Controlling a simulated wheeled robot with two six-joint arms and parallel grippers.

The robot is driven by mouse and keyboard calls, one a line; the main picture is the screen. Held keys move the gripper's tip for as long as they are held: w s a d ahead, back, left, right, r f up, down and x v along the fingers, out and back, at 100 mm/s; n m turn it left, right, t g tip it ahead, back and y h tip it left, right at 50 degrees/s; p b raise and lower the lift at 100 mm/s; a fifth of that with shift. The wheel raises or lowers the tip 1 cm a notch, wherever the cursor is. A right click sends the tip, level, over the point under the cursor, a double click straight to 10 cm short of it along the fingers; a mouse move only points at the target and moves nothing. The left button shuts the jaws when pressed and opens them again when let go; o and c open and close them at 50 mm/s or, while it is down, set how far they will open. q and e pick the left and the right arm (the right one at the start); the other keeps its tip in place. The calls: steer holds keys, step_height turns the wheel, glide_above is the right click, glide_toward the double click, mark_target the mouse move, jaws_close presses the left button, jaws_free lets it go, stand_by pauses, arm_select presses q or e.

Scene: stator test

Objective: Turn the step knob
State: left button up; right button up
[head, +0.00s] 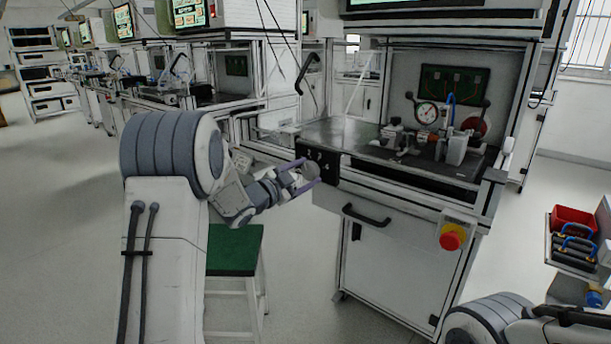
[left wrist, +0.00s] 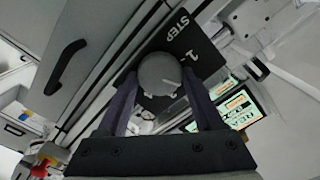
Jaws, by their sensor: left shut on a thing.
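The step knob is a round grey knob (left wrist: 158,74) with a white pointer mark, on a black panel (left wrist: 190,45) lettered "STEP" in the left wrist view. In the head view the knob (head: 311,169) sits at the left front corner of the test bench, partly covered by my gripper. My left gripper (head: 305,177) reaches it from the left. In the left wrist view its two purple fingers (left wrist: 160,88) are shut on the knob, one on each side. My right gripper is not in view; only part of my right arm shows at the lower right.
The bench top (head: 345,133) carries a fixture with a gauge (head: 426,112). A red emergency button (head: 452,237) and a black door handle (head: 366,215) are on the bench front. A green-topped stool (head: 235,249) stands below my left arm. Open floor lies at left.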

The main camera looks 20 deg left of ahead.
arm_select(q)
steer(key=shift+d, duration=0.1)
steer(key=o, duration=1.4)
steer(key=shift+s, duration=0.15)
steer(key=p+v, duration=0.1)
steer(key=v, duration=0.9)
steer(key=shift+s, duration=0.15)
